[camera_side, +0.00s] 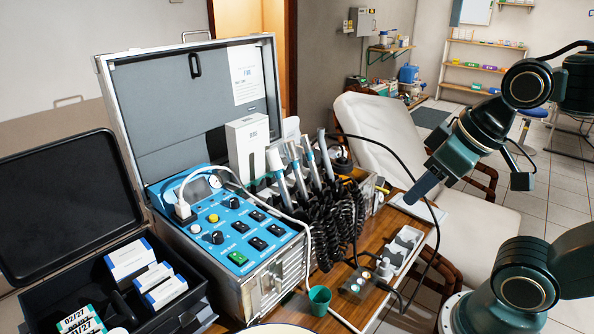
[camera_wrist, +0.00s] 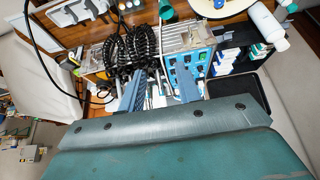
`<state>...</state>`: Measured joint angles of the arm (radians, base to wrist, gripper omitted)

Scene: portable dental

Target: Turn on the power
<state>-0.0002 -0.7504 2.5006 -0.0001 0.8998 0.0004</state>
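The dental unit (camera_side: 275,291) is an open metal case with a blue control panel (camera_side: 221,221), standing on the wooden table. A green switch (camera_side: 238,258) sits at the panel's front edge, near several black switches and knobs. Its on or off position is too small to tell. The blue panel also shows in the wrist view (camera_wrist: 201,62), partly behind a finger. My gripper (camera_side: 420,190) is up and to the right of the unit, well apart from the panel. In the wrist view my gripper (camera_wrist: 160,72) has its two fingers apart, with nothing seen held between them.
Handpieces with coiled black hoses (camera_side: 338,225) stand between my gripper and the panel. A white power strip (camera_side: 401,250) and a green cup (camera_side: 319,300) are on the table. The open lid (camera_side: 195,95) rises behind the panel. A black case (camera_side: 60,205) stands at left.

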